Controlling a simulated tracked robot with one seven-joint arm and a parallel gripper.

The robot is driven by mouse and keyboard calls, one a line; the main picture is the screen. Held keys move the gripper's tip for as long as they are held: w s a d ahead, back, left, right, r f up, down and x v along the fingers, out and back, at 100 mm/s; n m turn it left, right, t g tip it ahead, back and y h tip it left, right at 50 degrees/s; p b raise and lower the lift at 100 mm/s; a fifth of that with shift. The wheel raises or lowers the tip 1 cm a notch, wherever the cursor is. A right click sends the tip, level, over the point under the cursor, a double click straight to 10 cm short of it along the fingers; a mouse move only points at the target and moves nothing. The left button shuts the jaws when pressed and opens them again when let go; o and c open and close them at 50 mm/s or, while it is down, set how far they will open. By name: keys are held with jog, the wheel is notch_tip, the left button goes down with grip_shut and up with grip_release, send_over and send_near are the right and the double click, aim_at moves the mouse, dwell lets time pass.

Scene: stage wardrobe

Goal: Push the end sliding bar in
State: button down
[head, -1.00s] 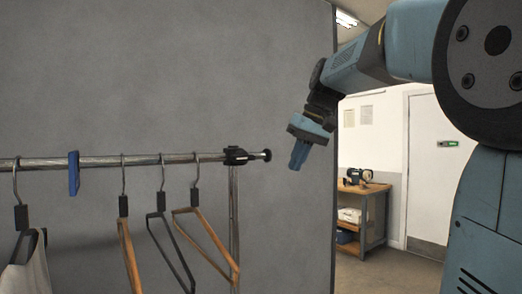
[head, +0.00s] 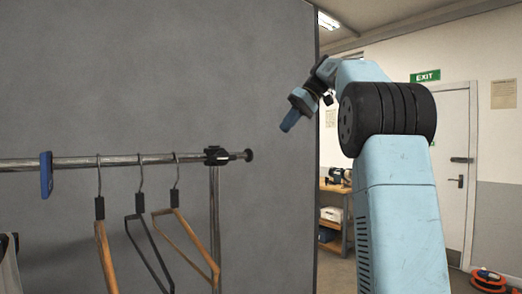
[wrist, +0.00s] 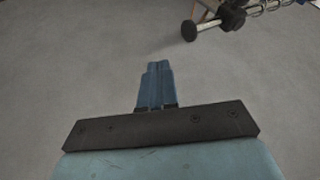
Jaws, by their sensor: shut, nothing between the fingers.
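The garment rail (head: 125,160) is a chrome tube running in from the left. At its right end is a black clamp collar (head: 216,155). The end sliding bar (head: 248,155) sticks out a short way beyond the collar and ends in a round black cap. In the wrist view the cap (wrist: 188,32) is at the top, right of centre. My gripper (head: 288,123) is shut and empty, its blue fingers pointing down and left. It is right of the cap and higher, apart from it. The shut fingers also show in the wrist view (wrist: 157,68).
Several hangers (head: 143,215) hang from the rail, left of the upright post (head: 214,235). A blue tag (head: 46,174) sits on the rail. A grey partition (head: 270,60) stands behind. A wooden bench (head: 335,215) and a cable reel (head: 488,280) are farther back at right.

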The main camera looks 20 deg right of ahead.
aim_at(243, 152)
jog(key=a+f, duration=0.7)
jog(key=a, duration=0.2)
jog(key=shift+a+f, duration=0.2)
jog(key=shift+f, duration=0.2)
jog(key=a, duration=0.1)
jog(key=s+a, duration=0.1)
jog(key=a, duration=0.1)
jog(key=s+a, duration=0.1)
jog(key=shift+a, duration=0.4)
jog(key=v, duration=1.3)
jog(key=shift+d+r, duration=0.2)
jog(key=shift+r, duration=0.1)
